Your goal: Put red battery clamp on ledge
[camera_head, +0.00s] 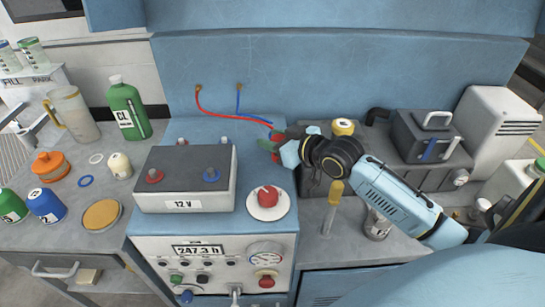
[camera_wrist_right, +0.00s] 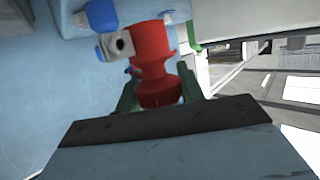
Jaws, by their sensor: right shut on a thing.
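The red battery clamp (camera_wrist_right: 153,60) sits between the green fingers of my right gripper (camera_wrist_right: 160,88) in the right wrist view. In the head view my right gripper (camera_head: 273,147) is shut on the red clamp (camera_head: 277,136), behind and right of the battery. A red cable (camera_head: 222,115) runs from the wall to it. A blue clamp (camera_wrist_right: 103,20) is close beside the red one; a blue cable (camera_head: 252,114) leads toward the same spot. The blue ledge (camera_head: 205,128) lies behind the battery; clamp contact with it is unclear. My left gripper is not in view.
A grey unit (camera_head: 313,180) and a yellow-handled tool (camera_head: 335,192) stand near my right arm. Bottles and lids crowd the left counter.

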